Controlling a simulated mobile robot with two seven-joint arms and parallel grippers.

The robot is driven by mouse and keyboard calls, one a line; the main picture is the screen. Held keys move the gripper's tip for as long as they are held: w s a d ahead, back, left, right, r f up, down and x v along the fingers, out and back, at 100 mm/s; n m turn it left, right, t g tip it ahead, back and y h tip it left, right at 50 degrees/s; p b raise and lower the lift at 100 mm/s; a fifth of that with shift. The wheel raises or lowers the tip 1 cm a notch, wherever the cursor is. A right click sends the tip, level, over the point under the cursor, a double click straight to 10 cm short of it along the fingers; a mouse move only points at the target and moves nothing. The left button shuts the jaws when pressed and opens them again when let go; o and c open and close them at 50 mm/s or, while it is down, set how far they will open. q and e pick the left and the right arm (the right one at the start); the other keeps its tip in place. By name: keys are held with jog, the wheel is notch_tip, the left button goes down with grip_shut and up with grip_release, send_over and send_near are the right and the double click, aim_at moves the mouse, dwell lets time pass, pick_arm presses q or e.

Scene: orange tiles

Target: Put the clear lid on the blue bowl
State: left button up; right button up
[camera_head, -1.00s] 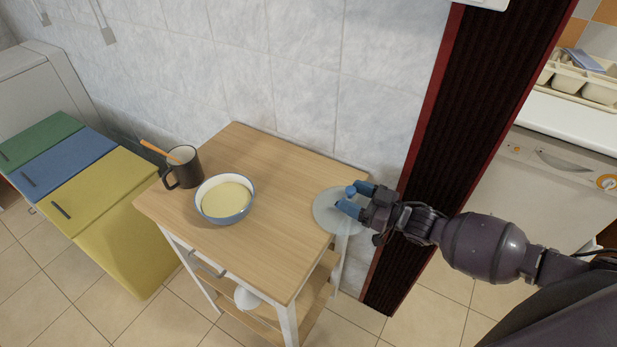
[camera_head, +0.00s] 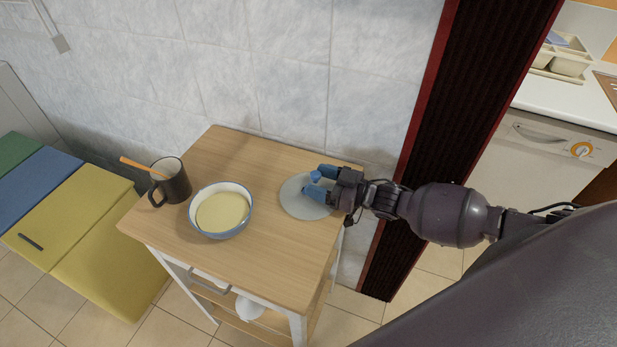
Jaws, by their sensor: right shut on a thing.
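The blue bowl (camera_head: 221,232) stands on the wooden top of a small cart, with pale yellow contents and no lid on it. The clear lid (camera_head: 297,205) is a round see-through disc with a blue knob, to the right of the bowl. My right gripper (camera_head: 316,185) has its blue fingertips shut on the lid's knob. The lid is over the right part of the cart top, apart from the bowl; I cannot tell whether it touches the wood. My left gripper is not in view.
A dark mug (camera_head: 172,182) with an orange stick in it stands just left of the bowl. The wooden cart top (camera_head: 262,265) is clear in front. A tiled wall (camera_head: 280,60) rises behind it, and a dark red-edged panel (camera_head: 463,110) stands to the right. Coloured cabinets (camera_head: 85,225) are at left.

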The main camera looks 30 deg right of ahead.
jog(key=shift+w+a, duration=0.25)
jog(key=shift+d, duration=0.1)
jog(key=shift+s, duration=0.1)
jog(key=shift+f, duration=0.1)
jog(key=o, duration=0.9)
